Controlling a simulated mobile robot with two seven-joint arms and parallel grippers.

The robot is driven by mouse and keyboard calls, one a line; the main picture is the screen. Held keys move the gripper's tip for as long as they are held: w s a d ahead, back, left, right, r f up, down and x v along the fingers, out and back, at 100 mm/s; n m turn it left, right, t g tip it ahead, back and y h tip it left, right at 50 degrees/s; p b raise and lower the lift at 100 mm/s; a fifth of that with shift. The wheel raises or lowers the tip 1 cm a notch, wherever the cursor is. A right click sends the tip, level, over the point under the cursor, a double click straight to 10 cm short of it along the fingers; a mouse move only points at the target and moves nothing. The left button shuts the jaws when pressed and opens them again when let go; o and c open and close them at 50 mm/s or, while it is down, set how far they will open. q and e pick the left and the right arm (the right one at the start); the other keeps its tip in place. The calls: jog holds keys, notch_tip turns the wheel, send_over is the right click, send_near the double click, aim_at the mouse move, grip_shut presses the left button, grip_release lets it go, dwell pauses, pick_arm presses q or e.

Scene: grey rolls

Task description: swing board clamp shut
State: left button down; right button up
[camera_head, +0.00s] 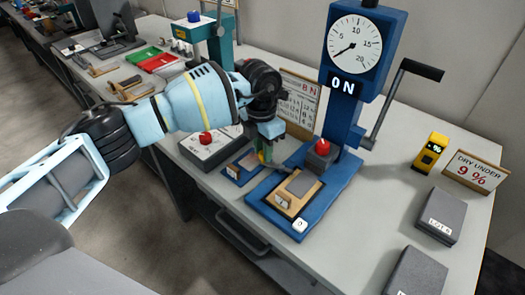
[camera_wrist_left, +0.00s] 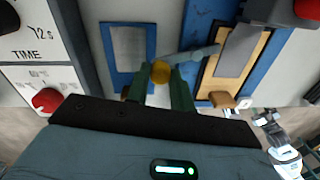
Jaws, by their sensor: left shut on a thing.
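The board clamp is a grey-blue bar (camera_wrist_left: 197,53) with a yellow knob (camera_wrist_left: 160,72) at its end, seen in the left wrist view. The bar runs from the knob toward the wooden board (camera_wrist_left: 213,82) on the blue press base. My left gripper (camera_wrist_left: 158,88) has its two dark green fingers shut on the knob. In the head view this gripper (camera_head: 264,158) points down between the press base and a small blue tray, and it hides most of the clamp. A grey plate (camera_head: 301,183) lies on the wooden board. My right gripper is not in view.
The blue press (camera_head: 343,110) with gauge, red button (camera_head: 322,147) and crank (camera_head: 409,85) stands behind the board. The blue tray (camera_head: 231,178) lies left of it, near a box with a red knob (camera_head: 206,138). Grey blocks (camera_head: 438,216) lie right.

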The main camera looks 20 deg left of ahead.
pick_arm(q)
jog(key=shift+w+m, duration=0.15)
jog(key=shift+m, duration=0.15)
jog(key=c, duration=1.2)
grip_release()
jog(key=shift+w+a+r, duration=0.1)
jog(key=shift+r, duration=3.85)
